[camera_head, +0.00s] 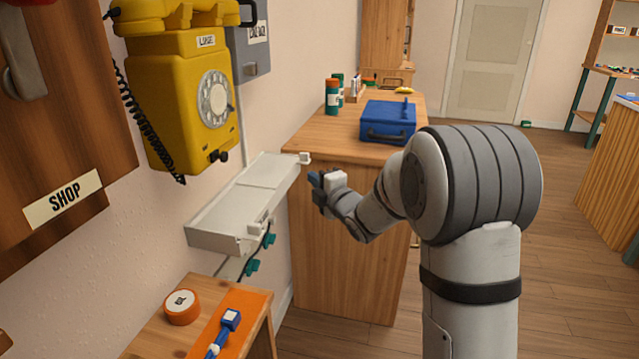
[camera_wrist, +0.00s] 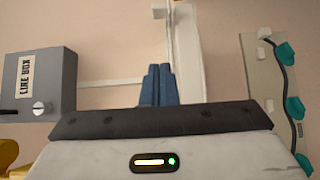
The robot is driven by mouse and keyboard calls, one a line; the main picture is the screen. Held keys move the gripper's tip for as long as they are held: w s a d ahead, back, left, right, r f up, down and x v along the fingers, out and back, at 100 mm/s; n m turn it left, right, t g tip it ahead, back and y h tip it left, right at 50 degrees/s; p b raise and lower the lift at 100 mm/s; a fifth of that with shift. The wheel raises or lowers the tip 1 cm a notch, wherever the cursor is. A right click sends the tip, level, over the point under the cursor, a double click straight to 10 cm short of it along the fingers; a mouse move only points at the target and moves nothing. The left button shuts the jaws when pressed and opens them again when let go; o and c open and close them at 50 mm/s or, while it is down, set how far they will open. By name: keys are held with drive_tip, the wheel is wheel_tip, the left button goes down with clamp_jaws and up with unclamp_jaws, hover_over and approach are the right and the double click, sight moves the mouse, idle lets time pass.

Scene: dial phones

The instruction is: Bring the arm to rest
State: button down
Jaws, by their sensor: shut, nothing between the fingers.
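My gripper (camera_head: 316,181) is at the end of my arm in the head view, beside the right end of the white wall shelf (camera_head: 213,225) and in front of the wooden cabinet. In the wrist view my gripper (camera_wrist: 158,86) has its blue fingers together, with nothing between them. The fingers point toward the wall. My arm is bent and held in the air, and I see it touching nothing.
A yellow dial phone (camera_head: 180,95) hangs on the left wall beside a grey line box (camera_wrist: 37,85). A blue case (camera_head: 388,121) stands on the wooden cabinet (camera_head: 345,240). Floor at right is free.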

drive_tip(key=s+d+r+m+g+h+p, duration=0.4)
drive_tip(key=s+d+r+m+h+p, duration=0.5)
drive_tip(key=s+r+m+p, duration=0.4)
drive_tip(key=s+d+r+m+g+p, duration=0.1)
drive_tip(key=s+r+m+g+p, duration=0.1)
drive_tip(key=s, duration=0.6)
drive_tip(key=s+d+r+m+g+p, duration=0.1)
drive_tip(key=s+m+g+p, duration=0.3)
drive_tip(key=s, duration=0.5)
drive_tip(key=s+d+r+m+g+p, duration=0.1)
drive_tip(key=s+r+m+g+p, duration=0.1)
drive_tip(key=s+p, duration=0.4)
drive_tip(key=s+m+g, duration=0.1)
drive_tip(key=s+m, duration=0.1)
drive_tip(key=s, duration=0.1)
drive_tip(key=shift+s+r+m+y+p, duration=0.25)
drive_tip(key=shift+r+m+y+p, duration=0.05)
drive_tip(key=shift+r, duration=0.1)
